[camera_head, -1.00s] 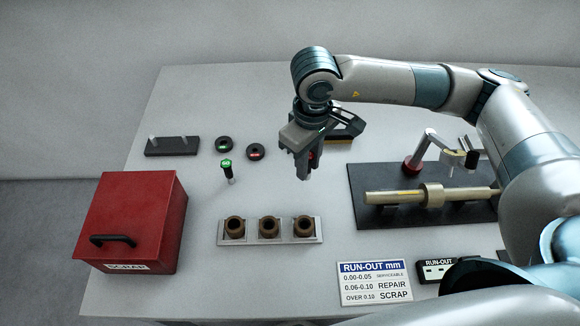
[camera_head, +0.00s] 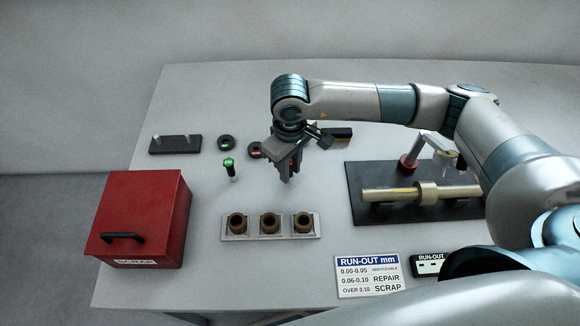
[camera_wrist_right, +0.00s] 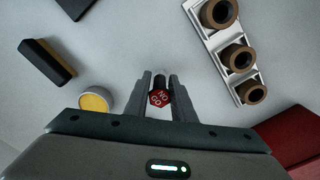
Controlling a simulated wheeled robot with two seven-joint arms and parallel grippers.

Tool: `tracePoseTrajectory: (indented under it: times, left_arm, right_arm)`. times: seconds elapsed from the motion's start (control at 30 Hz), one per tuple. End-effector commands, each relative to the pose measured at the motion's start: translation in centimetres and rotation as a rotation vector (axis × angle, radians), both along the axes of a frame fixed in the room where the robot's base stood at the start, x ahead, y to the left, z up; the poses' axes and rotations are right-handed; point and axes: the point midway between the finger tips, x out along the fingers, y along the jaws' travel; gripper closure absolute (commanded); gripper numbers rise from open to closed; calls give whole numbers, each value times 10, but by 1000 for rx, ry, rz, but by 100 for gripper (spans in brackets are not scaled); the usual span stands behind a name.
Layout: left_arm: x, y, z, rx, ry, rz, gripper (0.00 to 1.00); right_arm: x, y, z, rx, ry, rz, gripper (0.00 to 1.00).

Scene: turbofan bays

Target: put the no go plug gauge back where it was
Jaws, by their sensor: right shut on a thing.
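The no go plug gauge (camera_wrist_right: 159,97) has a red hexagonal end marked NO GO. In the right wrist view it sits between the fingers of my right gripper (camera_wrist_right: 160,84), which is shut on it. In the head view my right gripper (camera_head: 289,176) holds it above the table, behind the tray of bushings, and the gauge is mostly hidden by the fingers. The green GO gauge (camera_head: 230,168) stands upright on the table to the left. A black ring with a red label (camera_head: 255,151) and one with a green label (camera_head: 226,142) lie behind it. My left gripper is not in view.
A white tray (camera_head: 228,238) holds three brown bushings (camera_head: 270,223). A red scrap box (camera_head: 140,215) is at the left. A shaft fixture (camera_head: 365,212) and run-out sign (camera_head: 369,276) are at the right.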

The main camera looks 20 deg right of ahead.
Motion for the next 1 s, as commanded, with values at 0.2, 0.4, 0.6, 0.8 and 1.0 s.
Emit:
tracePoseTrajectory:
  times: [0.2,0.4,0.6,0.8,1.0]
  left_arm:
    - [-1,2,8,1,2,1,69]
    - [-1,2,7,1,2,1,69]
    - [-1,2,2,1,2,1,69]
    - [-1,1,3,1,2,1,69]
    - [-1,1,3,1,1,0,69]
  right_arm:
    - [0,0,-12,0,0,1,100]
    - [0,0,-12,0,-1,1,100]
    - [0,0,-16,0,-1,1,100]
    - [0,0,-15,0,0,1,59]
    - [0,0,-15,0,0,1,59]
